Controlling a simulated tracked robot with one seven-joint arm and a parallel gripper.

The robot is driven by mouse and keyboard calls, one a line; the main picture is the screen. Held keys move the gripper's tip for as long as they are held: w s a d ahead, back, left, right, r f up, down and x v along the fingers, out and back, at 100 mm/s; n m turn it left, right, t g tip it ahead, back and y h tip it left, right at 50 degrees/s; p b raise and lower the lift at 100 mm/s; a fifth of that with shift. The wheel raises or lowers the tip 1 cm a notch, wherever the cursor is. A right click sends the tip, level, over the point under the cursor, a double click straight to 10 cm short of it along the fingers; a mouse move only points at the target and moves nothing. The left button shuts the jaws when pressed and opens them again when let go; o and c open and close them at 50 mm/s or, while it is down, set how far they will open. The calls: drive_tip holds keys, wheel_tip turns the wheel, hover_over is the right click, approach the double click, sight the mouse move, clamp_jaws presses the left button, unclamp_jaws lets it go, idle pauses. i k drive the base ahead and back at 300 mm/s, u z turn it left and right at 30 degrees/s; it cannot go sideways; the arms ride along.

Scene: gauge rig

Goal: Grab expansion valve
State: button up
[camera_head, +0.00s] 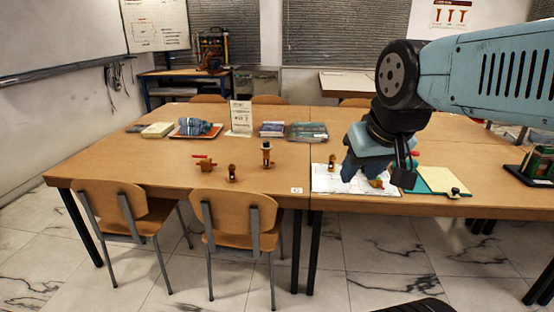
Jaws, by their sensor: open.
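Several small brass fittings stand on the wooden table; I cannot tell which one is the expansion valve. One with a red handle (206,164) is at the left, with a short fitting (232,174) and a taller fitting (267,155) to its right. Another fitting (332,162) is on the white sheet (323,184). A brass piece (377,183) lies near the sheet's right side, seen between the fingers of my gripper (377,181). My gripper is open and points down over the sheet. Whether it touches the piece cannot be told.
The wooden table (120,165) also bears books (158,130), a tray with blue items (195,129), a sign (240,118) and boxes (306,131). A green folder with a pale pad (440,181) is right of my gripper. Chairs (235,215) stand at the front edge.

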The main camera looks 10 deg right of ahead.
sight(267, 162)
drive_tip(key=u, duration=0.15)
drive_tip(key=i, duration=1.05)
drive_tip(key=u, duration=2.75)
drive_tip(key=k, duration=0.65)
drive_tip(key=u, duration=0.05)
